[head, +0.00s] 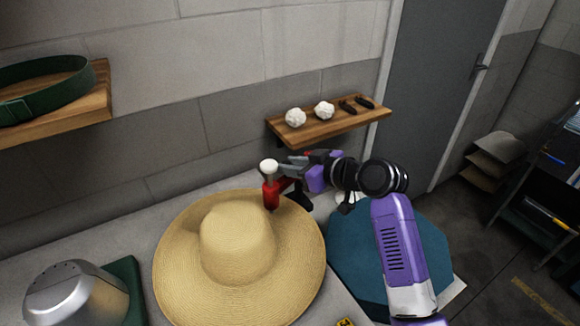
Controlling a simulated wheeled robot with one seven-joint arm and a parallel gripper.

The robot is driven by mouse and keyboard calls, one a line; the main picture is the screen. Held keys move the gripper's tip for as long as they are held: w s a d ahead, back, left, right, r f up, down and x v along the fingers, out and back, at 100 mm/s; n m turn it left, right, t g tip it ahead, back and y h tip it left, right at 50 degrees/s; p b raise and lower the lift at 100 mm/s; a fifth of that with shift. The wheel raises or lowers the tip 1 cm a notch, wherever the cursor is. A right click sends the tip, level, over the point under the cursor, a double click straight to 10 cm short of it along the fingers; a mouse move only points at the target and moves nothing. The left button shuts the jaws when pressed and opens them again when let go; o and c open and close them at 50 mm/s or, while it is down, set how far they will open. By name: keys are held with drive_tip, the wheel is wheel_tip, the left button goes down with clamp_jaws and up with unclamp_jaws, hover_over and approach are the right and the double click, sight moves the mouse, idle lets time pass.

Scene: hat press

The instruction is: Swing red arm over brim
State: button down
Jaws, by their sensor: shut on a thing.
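A straw hat with a wide brim (238,240) lies crown up on the pale worktop. The red arm (270,194) stands at the hat's back right edge, with a pale round knob (268,167) on top. In this view its red end overlaps the brim's back right edge; I cannot tell whether it touches the straw. My gripper (285,174) reaches in from the right and is shut on the red arm near the knob. The fingertips are small and partly hidden, so the exact grip is unclear. A dark support (298,197) shows just below my gripper.
A silver domed device (75,293) on a green base stands at front left. A blue octagonal piece (350,255) lies right of the hat, partly under my arm. A wooden shelf (335,127) with two white balls hangs behind my gripper. Another shelf (60,118) holds a green band.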

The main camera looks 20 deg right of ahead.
drive_tip(key=c, duration=1.2)
unclamp_jaws()
drive_tip(key=shift+o, duration=0.2)
drive_tip(key=b+v, duration=0.1)
drive_tip(key=v, duration=0.6)
drive_tip(key=shift+s+d, duration=0.2)
drive_tip(key=shift+s, duration=0.1)
drive_tip(key=shift+r, duration=0.15)
